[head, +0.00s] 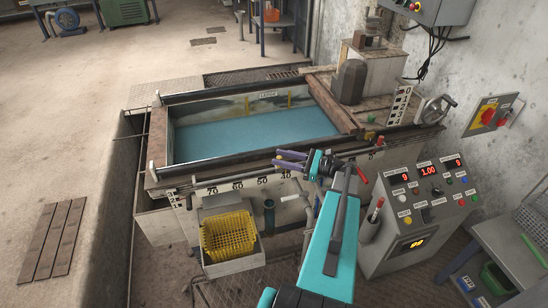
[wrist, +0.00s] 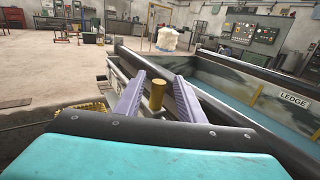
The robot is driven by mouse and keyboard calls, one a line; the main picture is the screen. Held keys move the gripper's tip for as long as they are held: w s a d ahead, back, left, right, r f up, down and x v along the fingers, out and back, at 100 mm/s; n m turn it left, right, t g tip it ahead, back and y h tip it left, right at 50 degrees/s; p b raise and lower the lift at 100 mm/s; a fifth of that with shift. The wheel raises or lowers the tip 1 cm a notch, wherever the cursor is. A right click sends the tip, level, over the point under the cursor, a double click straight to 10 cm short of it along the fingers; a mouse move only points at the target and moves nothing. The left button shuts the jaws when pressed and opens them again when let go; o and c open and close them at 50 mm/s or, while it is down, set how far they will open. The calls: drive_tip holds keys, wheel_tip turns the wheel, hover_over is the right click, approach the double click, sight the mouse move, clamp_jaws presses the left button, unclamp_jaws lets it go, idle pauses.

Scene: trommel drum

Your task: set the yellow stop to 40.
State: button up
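My gripper (head: 279,160) is over the tank's front rail, close to the number 40 (head: 286,174) on the scale. Its two purple fingers are spread in the wrist view (wrist: 159,76). A short upright yellow cylinder, apparently the yellow stop (wrist: 157,96), stands between them, with a gap visible on each side. In the head view the stop is hard to make out among the fingers, so its exact scale reading cannot be told. The scale runs along the tank's front, with 70, 60 and 50 to the left of 40.
The tank (head: 250,135) of blue water lies behind the rail. A control console (head: 418,205) with red displays stands to the right. A handwheel (head: 436,108) is at the tank's right end.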

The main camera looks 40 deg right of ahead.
drive_tip(key=v, duration=0.9)
idle(0.7)
